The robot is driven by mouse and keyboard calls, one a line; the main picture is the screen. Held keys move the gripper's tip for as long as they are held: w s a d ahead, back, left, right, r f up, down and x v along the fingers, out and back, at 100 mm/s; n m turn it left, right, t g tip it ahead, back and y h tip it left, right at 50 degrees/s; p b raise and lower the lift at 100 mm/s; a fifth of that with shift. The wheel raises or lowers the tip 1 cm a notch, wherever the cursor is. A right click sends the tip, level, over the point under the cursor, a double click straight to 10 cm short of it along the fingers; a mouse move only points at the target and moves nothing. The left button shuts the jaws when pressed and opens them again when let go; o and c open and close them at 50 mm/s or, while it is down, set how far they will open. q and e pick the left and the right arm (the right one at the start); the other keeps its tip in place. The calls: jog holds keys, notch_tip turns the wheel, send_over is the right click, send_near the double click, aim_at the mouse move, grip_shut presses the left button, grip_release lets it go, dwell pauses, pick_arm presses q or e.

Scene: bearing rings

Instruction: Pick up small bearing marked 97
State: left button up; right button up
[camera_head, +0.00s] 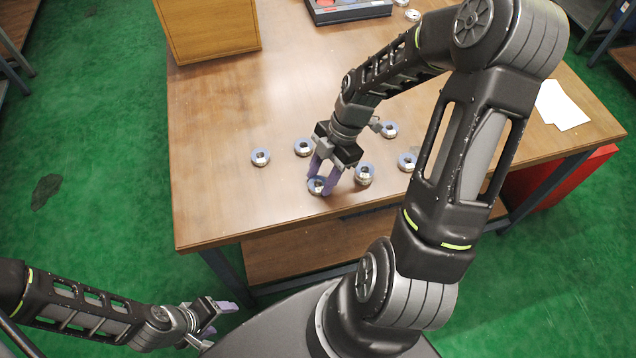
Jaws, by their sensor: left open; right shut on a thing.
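Several small silver bearing rings lie on the wooden table (225,205). The markings are too small to read, so I cannot tell which is 97. My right gripper (322,186) points down near the table's front edge and is shut on a bearing ring (316,187) at table height. I cannot tell whether this ring still touches the table. Other rings lie at the left (260,156), behind it (303,147), just right of the gripper (364,174), further right (407,161) and beyond the wrist (389,129). My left gripper (222,318) is open and empty, low in front of the table.
A wooden box (208,30) stands at the back left of the table. A dark tray (348,10) is at the back, with small metal parts (412,15) beside it. White paper (561,105) lies at the right. The left front of the tabletop is clear.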

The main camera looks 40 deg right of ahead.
aim_at(321, 181)
grip_shut()
notch_tip(321, 181, up, 10)
jog(key=b, duration=0.1)
dwell(0.4)
jog(key=shift+f, duration=0.1)
dwell(0.4)
